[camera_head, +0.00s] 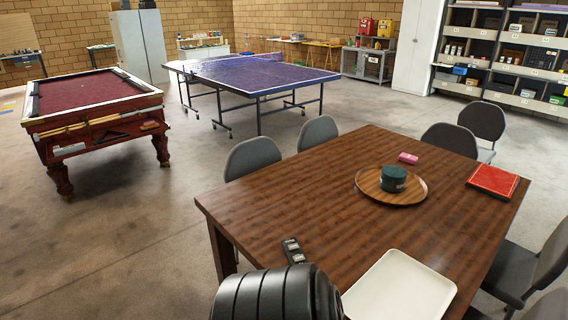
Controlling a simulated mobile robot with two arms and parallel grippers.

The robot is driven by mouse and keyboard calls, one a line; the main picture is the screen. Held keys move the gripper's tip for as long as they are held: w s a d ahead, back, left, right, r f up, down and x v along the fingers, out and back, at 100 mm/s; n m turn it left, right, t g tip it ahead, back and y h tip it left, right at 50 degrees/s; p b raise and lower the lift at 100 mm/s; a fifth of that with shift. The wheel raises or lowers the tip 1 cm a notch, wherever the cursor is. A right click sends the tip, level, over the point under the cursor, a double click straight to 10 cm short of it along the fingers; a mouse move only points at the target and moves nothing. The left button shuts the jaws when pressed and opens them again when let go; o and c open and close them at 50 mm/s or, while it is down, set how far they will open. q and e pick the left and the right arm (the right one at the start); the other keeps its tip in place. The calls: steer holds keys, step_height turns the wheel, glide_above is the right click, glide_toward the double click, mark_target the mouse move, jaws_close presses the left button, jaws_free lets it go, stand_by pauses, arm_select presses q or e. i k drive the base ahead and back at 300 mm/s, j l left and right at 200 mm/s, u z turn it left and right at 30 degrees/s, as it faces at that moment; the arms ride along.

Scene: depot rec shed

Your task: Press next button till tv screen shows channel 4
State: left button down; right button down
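A small dark remote control (293,250) with light buttons lies near the left edge of the brown wooden table (290,205). Its individual button labels are too small to read. A black ribbed rounded thing (275,295) at the bottom edge stands close in front of the remote; it may be part of my own arm, but I cannot tell. No gripper fingers show in the view. No TV screen is in view.
A cream tray (400,290) lies at the table's near edge. A round wooden tray (415,193) holds a dark green tin (393,178). Grey chairs surround the table. A pool table (95,95) stands left.

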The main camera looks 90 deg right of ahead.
mark_target(298, 257)
steer(key=i+l+z, duration=0.2)
steer(key=z, duration=0.3)
steer(key=i+l+z, duration=0.1)
steer(key=z, duration=0.35)
steer(key=i+z, duration=0.3)
steer(key=z, duration=0.2)
steer(key=i+j+z, duration=0.1)
steer(key=z, duration=0.35)
steer(key=i+j+z, duration=0.15)
steer(key=i+z, duration=0.2)
steer(key=z, duration=0.15)
steer(key=i+j+z, duration=0.15)
steer(key=z, duration=0.3)
steer(key=i+z, duration=0.2)
steer(key=z, duration=0.2)
steer(key=i+j+z, duration=0.15)
steer(key=z, duration=0.25)
steer(key=i+j+z, duration=0.15)
steer(key=z, duration=0.25)
steer(key=i+j+z, duration=0.15)
steer(key=j+z, duration=0.25)
steer(key=l, duration=0.1)
